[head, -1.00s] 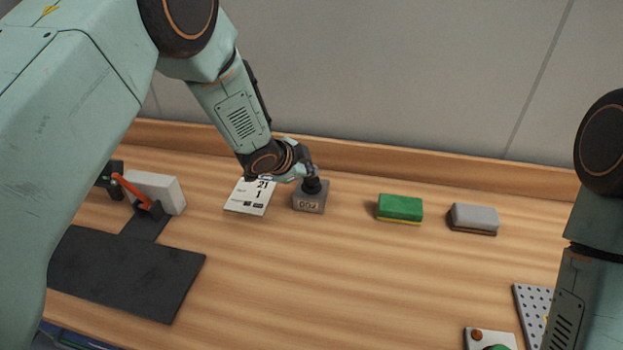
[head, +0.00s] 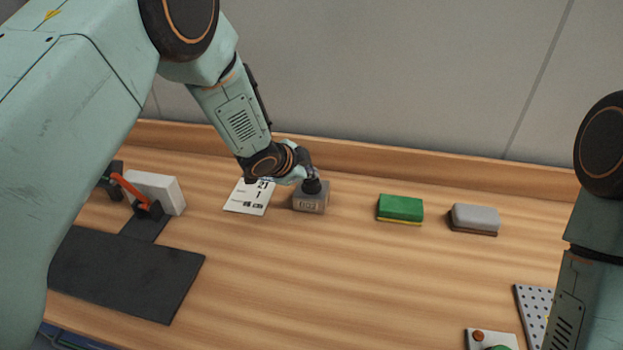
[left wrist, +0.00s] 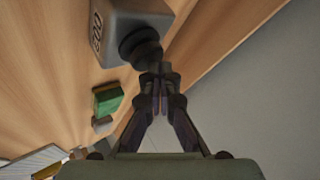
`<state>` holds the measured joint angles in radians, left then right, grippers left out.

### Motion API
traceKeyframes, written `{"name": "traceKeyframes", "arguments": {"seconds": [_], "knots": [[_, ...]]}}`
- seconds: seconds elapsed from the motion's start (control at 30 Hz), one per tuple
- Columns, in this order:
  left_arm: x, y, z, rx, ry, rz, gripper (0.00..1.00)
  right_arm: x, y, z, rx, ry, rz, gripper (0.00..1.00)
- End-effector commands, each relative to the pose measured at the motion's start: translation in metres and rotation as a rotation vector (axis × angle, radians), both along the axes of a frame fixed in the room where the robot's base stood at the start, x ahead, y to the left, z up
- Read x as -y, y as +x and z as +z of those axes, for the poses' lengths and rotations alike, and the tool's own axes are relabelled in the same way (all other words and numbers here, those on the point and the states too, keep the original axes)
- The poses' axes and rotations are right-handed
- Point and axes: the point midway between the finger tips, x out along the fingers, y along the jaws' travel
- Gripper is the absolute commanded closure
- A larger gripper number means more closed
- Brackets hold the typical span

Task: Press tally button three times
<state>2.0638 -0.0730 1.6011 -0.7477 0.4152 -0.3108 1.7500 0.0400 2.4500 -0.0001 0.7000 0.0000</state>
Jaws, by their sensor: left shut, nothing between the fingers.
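The tally counter (head: 311,203) is a small grey box with a digit display on its front and a dark round button (head: 312,186) on top. It stands on the wooden bench, right of a white card. In the left wrist view the counter (left wrist: 118,30) and its button (left wrist: 140,46) also show. My left gripper (left wrist: 160,76) is shut and empty, its fingertips at the button. Whether they press it down I cannot tell. In the head view the left gripper (head: 309,174) partly hides the button. My right gripper is out of view.
A white card (head: 246,200) lies beside the counter. A green sponge (head: 400,208) and a grey eraser block (head: 475,217) sit to the right. A clamp with a red handle (head: 131,188) and a dark mat (head: 125,275) are at left. The bench middle is clear.

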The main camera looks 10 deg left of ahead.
Motion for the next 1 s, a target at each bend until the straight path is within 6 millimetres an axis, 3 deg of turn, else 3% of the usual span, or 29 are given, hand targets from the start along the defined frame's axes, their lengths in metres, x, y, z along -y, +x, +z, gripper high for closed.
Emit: {"name": "traceKeyframes", "arguments": {"seconds": [0.63,1.0], "knots": [[0.000,-0.001,-0.004,-0.003,0.001,0.001,1.00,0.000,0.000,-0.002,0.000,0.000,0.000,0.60],[0.000,-0.001,0.013,-0.001,0.001,0.000,1.00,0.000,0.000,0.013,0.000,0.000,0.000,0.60]]}}
